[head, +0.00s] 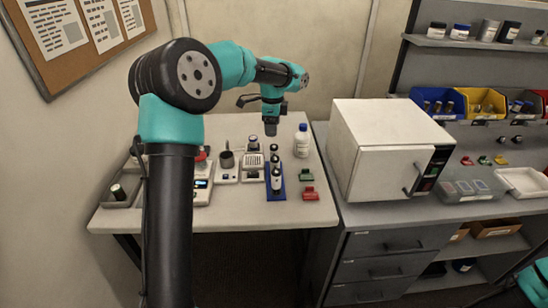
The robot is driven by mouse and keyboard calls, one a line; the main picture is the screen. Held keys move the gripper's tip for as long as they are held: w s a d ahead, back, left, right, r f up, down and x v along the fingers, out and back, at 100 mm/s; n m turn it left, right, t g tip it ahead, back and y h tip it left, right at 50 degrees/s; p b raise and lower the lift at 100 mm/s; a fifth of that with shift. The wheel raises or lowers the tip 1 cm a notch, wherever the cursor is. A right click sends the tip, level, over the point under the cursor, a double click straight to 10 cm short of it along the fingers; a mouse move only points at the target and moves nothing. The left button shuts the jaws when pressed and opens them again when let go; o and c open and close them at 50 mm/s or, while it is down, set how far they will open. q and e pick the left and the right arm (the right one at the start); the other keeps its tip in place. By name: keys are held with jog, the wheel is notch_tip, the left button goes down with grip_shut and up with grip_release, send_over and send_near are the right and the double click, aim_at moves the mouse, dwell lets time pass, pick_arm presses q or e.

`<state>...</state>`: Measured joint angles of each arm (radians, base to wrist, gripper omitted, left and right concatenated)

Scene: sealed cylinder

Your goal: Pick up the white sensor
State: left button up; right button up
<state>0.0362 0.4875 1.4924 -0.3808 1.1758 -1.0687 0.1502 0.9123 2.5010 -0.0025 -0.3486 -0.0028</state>
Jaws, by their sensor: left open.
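I cannot make out for certain which thing is the white sensor. A small pale block-like device (253,162) stands at the middle of the light table. To its right, a blue rack (282,193) holds small dark-topped cylinders with pale bands (276,176). My left gripper (271,130) points down above the far end of this rack, apart from the things below. It is open and appears empty, though its fingers are small in the picture. My right arm shows only at the lower right corner, and its gripper is out of view.
A white bottle with a blue cap (302,141) stands right of my left gripper. Green (306,175) and red (310,193) pieces lie near the table's right edge. A white oven (384,143) stands further right.

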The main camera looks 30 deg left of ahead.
aim_at(274, 146)
pick_arm(q)
notch_tip(274, 146, down, 6)
jog(key=shift+f, duration=0.1)
dwell(0.4)
jog(key=shift+d+f, duration=0.15)
jog(key=shift+f, duration=1.15)
jog(key=shift+d+f, duration=0.1)
jog(key=shift+f, duration=1.2)
jog(key=c, duration=1.1)
jog(key=shift+o, duration=0.2)
jog(key=shift+r, duration=0.1)
notch_tip(274, 146, up, 10)
jog(key=shift+f, duration=0.1)
